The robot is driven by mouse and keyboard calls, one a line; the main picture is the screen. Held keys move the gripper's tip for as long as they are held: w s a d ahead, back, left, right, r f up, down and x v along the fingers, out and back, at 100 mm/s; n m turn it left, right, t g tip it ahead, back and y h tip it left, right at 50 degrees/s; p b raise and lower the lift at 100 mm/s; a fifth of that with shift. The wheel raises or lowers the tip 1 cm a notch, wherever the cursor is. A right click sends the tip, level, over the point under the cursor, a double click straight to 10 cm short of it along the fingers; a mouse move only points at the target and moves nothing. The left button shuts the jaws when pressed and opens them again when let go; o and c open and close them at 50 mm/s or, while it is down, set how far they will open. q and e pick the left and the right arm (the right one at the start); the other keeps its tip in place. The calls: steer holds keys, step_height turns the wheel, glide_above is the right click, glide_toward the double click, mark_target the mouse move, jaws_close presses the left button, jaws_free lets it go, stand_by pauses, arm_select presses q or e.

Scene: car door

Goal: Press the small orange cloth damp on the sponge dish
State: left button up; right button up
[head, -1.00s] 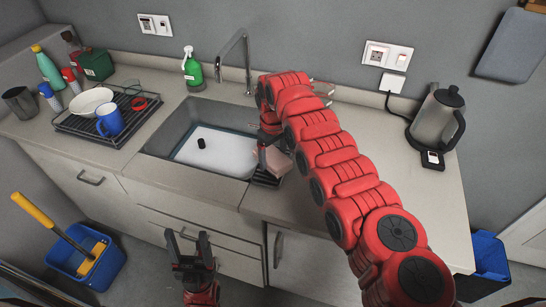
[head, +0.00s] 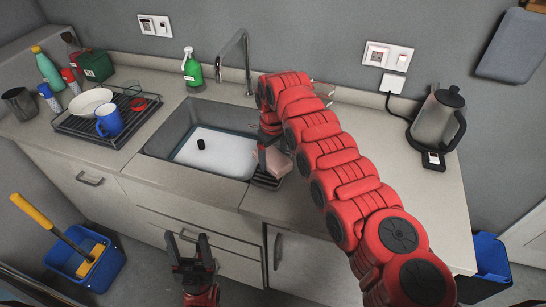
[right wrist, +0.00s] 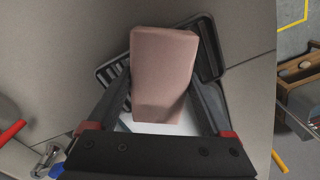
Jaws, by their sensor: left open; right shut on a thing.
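A pinkish-orange block-shaped piece (right wrist: 163,70), which looks like the folded small cloth, is between the fingers of my right gripper (right wrist: 165,95). It also shows in the head view (head: 280,163) at the sink's right front corner. My right gripper (head: 267,152) is shut on it. The black ribbed sponge dish (right wrist: 211,50) lies under and behind the cloth on the counter; it also shows in the head view (head: 264,181). I cannot tell whether the cloth touches the dish. My left gripper (head: 188,243) is open and empty, low in front of the cabinets.
The sink (head: 212,152) with whitish water and a small dark object is left of the dish. The faucet (head: 240,60) and green spray bottle (head: 192,68) stand behind. A dish rack (head: 75,125) is left, a kettle (head: 437,118) right.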

steer(key=shift+f+b, duration=0.1)
steer(key=shift+b, duration=0.3)
stand_by(0.6)
stand_by(0.3)
steer(key=shift+w+r, duration=0.1)
steer(key=shift+r, duration=0.45)
steer(key=shift+r+p, duration=0.3)
steer(key=shift+r, duration=1.65)
steer(key=shift+a+r+p, duration=0.1)
steer(key=shift+r+p, duration=0.45)
steer(key=shift+r, duration=0.95)
steer(key=shift+r+p, duration=0.55)
steer(key=shift+r, duration=0.6)
steer(key=shift+f, duration=0.1)
